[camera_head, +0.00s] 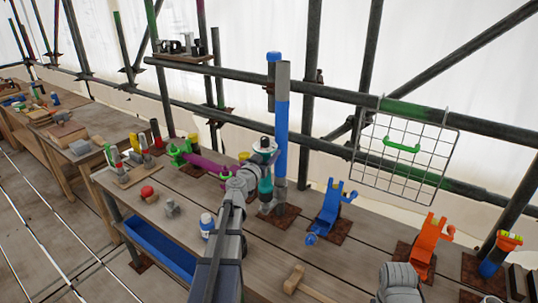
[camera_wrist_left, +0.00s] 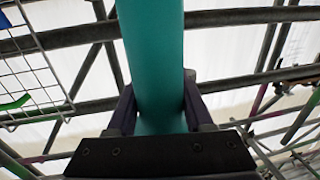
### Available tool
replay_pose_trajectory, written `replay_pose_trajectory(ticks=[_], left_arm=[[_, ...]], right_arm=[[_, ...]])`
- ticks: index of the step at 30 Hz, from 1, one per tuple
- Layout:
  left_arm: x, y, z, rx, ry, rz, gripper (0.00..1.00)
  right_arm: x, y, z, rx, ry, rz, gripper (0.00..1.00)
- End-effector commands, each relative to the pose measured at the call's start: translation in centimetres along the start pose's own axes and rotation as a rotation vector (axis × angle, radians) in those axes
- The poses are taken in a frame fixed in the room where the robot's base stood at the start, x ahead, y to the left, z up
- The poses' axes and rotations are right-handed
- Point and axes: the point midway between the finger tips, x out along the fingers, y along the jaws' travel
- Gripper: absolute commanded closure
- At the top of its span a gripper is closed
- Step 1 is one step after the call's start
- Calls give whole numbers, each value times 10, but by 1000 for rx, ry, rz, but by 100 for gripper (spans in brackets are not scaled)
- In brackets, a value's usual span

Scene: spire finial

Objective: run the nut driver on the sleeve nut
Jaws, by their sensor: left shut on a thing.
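My left gripper (camera_head: 262,168) is at the post stand in the middle of the bench. In the left wrist view its two fingers (camera_wrist_left: 160,105) are shut on a thick, smooth teal cylinder (camera_wrist_left: 158,60), which looks like the nut driver. The teal driver also shows in the head view (camera_head: 265,186), upright and partly hidden by my arm. It is close beside a tall post with a blue sleeve (camera_head: 281,128) and grey ends. I cannot make out the sleeve nut or whether the driver touches it. My right gripper is not in view.
A blue clamp stand (camera_head: 328,212) and an orange one (camera_head: 427,245) stand to the right. A mallet (camera_head: 294,280), a blue-and-white bottle (camera_head: 207,222) and a green clamp (camera_head: 183,149) are nearby. Scaffold tubes cross behind the bench.

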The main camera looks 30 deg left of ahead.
Motion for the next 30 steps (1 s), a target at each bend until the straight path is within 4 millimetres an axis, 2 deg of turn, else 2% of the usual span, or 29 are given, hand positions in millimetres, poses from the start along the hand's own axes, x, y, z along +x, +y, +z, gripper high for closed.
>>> replay_pose_trajectory(ticks=[1, 13, 30], left_arm=[[0, 0, -8, -1, 1, 0, 100], [0, 0, -34, -2, 1, 0, 100], [0, 0, -34, -2, 1, 0, 100]], right_arm=[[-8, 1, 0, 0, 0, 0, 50], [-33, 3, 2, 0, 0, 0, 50], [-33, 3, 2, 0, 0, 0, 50]])
